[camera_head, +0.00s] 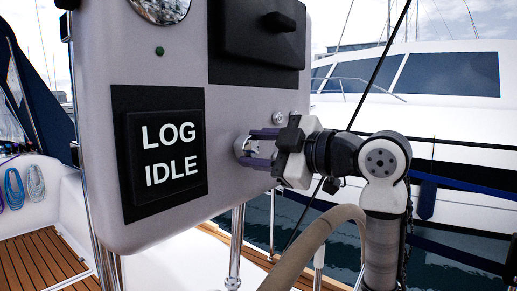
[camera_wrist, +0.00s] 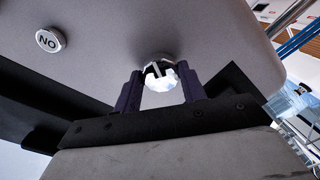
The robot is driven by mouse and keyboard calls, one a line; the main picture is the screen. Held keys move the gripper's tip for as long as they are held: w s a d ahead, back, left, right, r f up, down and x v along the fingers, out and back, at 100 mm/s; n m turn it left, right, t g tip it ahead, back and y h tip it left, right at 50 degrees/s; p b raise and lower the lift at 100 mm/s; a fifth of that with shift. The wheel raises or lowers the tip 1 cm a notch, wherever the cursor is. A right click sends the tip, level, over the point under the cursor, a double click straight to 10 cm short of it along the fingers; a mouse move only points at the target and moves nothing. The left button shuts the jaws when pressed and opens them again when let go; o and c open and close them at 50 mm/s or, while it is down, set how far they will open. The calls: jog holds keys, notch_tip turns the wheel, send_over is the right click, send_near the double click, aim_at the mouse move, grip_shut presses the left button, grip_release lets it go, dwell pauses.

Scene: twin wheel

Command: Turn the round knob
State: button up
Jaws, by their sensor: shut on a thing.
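The round knob (camera_head: 241,147) is a small silver knob low on the right side of the grey panel. In the wrist view the knob (camera_wrist: 160,82) shows pale and bright between two purple fingers. My gripper (camera_head: 260,148) reaches in from the right, its fingers level with the panel face. In the wrist view my gripper (camera_wrist: 160,88) has one finger on each side of the knob, shut on it. The finger nearer the camera partly hides the knob in the head view.
The grey panel (camera_head: 225,110) carries a black "LOG IDLE" display (camera_head: 163,155) and a black box (camera_head: 258,33) above. A beige curved tube (camera_head: 310,240) stands below my arm. A white boat (camera_head: 440,115) lies behind.

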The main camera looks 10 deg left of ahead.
jog(key=o, duration=1)
jog(key=b+v, duration=0.4)
jog(key=v, duration=1)
